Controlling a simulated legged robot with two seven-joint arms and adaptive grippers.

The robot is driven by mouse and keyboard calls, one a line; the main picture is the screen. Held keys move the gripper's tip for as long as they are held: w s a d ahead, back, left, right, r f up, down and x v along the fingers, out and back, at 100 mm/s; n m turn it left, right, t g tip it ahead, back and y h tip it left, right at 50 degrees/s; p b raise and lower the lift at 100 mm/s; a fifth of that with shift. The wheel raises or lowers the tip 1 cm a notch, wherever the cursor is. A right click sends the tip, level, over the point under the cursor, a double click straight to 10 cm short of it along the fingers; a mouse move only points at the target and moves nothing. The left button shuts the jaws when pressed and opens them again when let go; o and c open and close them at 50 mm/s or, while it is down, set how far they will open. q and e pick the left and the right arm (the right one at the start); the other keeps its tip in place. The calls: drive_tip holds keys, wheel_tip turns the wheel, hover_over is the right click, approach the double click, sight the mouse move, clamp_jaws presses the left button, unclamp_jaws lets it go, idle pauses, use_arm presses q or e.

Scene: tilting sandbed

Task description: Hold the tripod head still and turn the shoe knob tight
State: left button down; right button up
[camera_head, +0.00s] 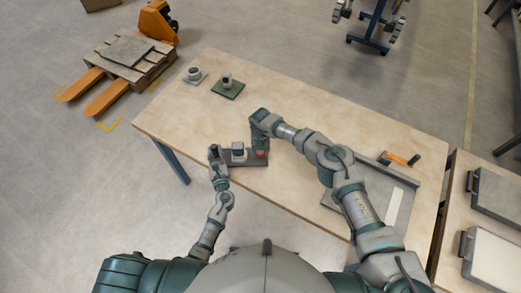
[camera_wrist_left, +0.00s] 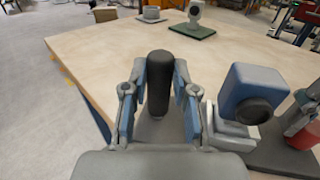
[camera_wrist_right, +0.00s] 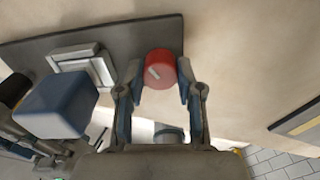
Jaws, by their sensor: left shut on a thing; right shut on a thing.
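The tripod head (camera_head: 239,148) is a blue-grey block on a pale mount, standing on a dark base plate (camera_wrist_right: 130,32) near the table's front edge. In the left wrist view its block (camera_wrist_left: 250,88) has a black round face. My left gripper (camera_head: 215,151) is shut on an upright black handle (camera_wrist_left: 159,85) at the plate's left end. My right gripper (camera_head: 262,146) reaches down at the plate's right end. Its fingers are shut on the red shoe knob (camera_wrist_right: 160,68), which has a pale line on its face. The knob also shows in the left wrist view (camera_wrist_left: 303,138).
A green plate with a small device (camera_head: 228,87) and a pale device (camera_head: 195,75) stand at the table's far left. A grey tray (camera_head: 408,178) and an orange-handled tool (camera_head: 404,159) lie to the right. The table's middle back is clear.

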use_arm(q)
drive_tip(key=shift+d, duration=0.15)
use_arm(e)
drive_tip(key=shift+a, duration=0.15)
drive_tip(key=o, duration=1.2)
drive_tip(key=shift+c, duration=0.2)
drive_tip(key=shift+r, duration=0.1)
wheel_tip(320, 180, up, 12)
drive_tip(key=shift+w+f, duration=0.1)
drive_tip(key=shift+f, duration=0.05)
